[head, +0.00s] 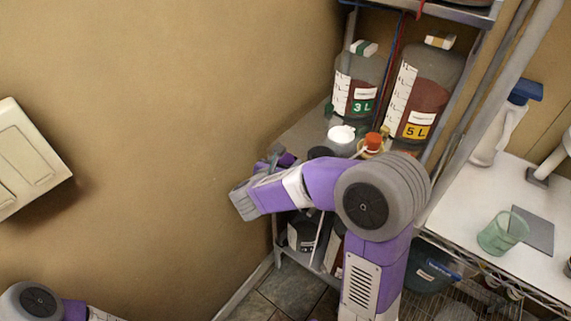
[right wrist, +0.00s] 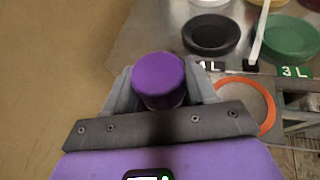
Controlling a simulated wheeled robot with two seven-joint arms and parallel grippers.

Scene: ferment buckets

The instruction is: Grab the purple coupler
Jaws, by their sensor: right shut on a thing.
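The purple coupler (right wrist: 158,78) is a short round purple piece. In the right wrist view it sits between the two grey fingers of my right gripper (right wrist: 161,88), which is shut on it. In the head view the right gripper (head: 274,158) is at the left end of the metal shelf, close to the wall, and a bit of the purple coupler (head: 287,160) shows beside the fingers. My right arm hides part of the shelf there. My left gripper is out of view; only part of that arm shows at the bottom left.
The 3 L bucket (head: 357,84) and 5 L bucket (head: 419,92) stand behind on the shelf. A white table (head: 460,200) holds a green cup (head: 502,232).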

